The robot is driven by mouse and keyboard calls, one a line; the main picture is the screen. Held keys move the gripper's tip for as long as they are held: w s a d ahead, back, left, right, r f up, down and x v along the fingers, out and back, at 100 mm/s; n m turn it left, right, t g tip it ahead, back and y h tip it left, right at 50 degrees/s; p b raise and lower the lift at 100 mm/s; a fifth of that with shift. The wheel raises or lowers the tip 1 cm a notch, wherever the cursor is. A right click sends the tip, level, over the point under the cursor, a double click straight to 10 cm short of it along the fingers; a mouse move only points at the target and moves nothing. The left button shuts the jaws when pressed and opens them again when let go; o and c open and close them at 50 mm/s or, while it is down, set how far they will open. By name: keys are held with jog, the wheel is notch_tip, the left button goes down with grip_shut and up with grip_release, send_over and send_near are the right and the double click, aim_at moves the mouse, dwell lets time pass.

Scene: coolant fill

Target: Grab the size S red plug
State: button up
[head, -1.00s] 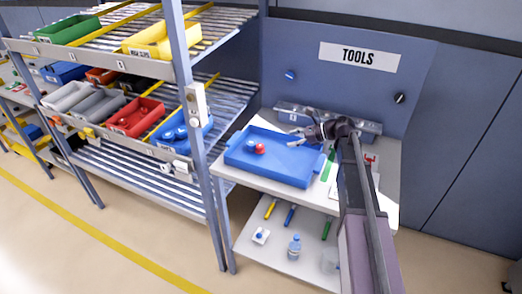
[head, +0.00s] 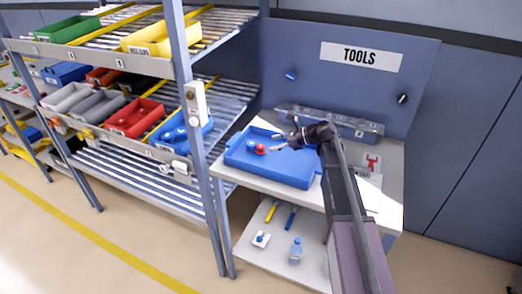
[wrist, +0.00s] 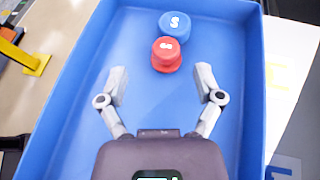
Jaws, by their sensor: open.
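A red plug (head: 261,149) lies in the blue tray (head: 290,174) on the tools table. It also shows in the wrist view (wrist: 166,57), with a white mark on top that is too blurred to read surely. A blue plug (head: 250,144) is right beside it, farther from my gripper; in the wrist view this blue plug (wrist: 174,26) bears a white S. My gripper (wrist: 162,80) is open and empty over the tray. Its fingers point toward the red plug, which lies just beyond the fingertips, between their lines. In the head view my gripper (head: 279,142) is right of the plugs.
The tray's raised walls (wrist: 256,120) surround the plugs. A shelf post (head: 194,140) stands left of the table. Shelf bins hold other parts, including a red bin (head: 134,118). A lower shelf (head: 270,245) carries a bottle and tools. The near tray floor is clear.

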aim_at(261, 146)
jog(key=x, duration=0.1)
jog(key=b+x, duration=0.2)
jog(key=x, duration=0.1)
jog(key=shift+w+f, duration=0.25)
jog(key=shift+w, duration=0.1)
jog(key=shift+a+f, duration=0.1)
jog(key=shift+a, duration=0.3)
jog(key=c, duration=0.9)
